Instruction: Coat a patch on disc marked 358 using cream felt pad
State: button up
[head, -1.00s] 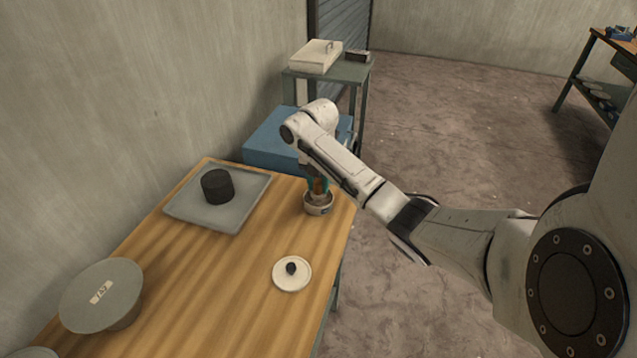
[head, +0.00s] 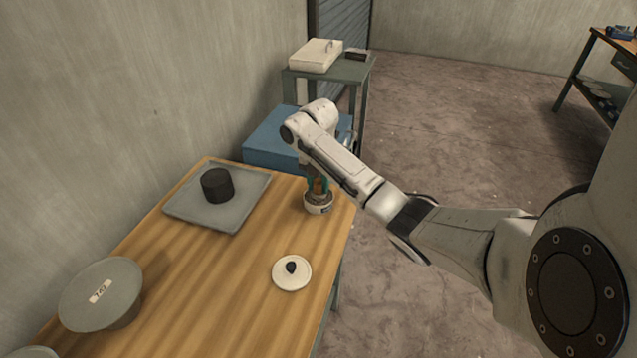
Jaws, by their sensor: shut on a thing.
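My gripper (head: 318,187) has teal fingers and points down over a small cream pot (head: 319,207) at the right edge of the wooden table. It is shut on a brown upright handle (head: 317,188) whose lower end is in or right at the pot's mouth. No cream felt pad can be made out; the handle's lower end is hidden. A grey disc (head: 84,300) on a stand at the left front carries a pale label, too small to read with certainty. No label clearly reading 358 shows.
A cream lid (head: 292,280) with a black knob lies on the wooden table (head: 215,275). A grey tray (head: 188,211) holds a black cylinder (head: 218,186) at the back. A blue box (head: 268,145) stands behind the table. The table's middle is clear.

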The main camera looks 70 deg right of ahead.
aim_at(319, 181)
jog(key=shift+f, duration=0.5)
dwell(1.6)
notch_tip(319, 181, up, 7)
jog(key=p, duration=0.6)
jog(key=shift+r+p, duration=0.15)
jog(key=shift+p, duration=0.2)
jog(key=shift+s, duration=0.1)
dwell(0.7)
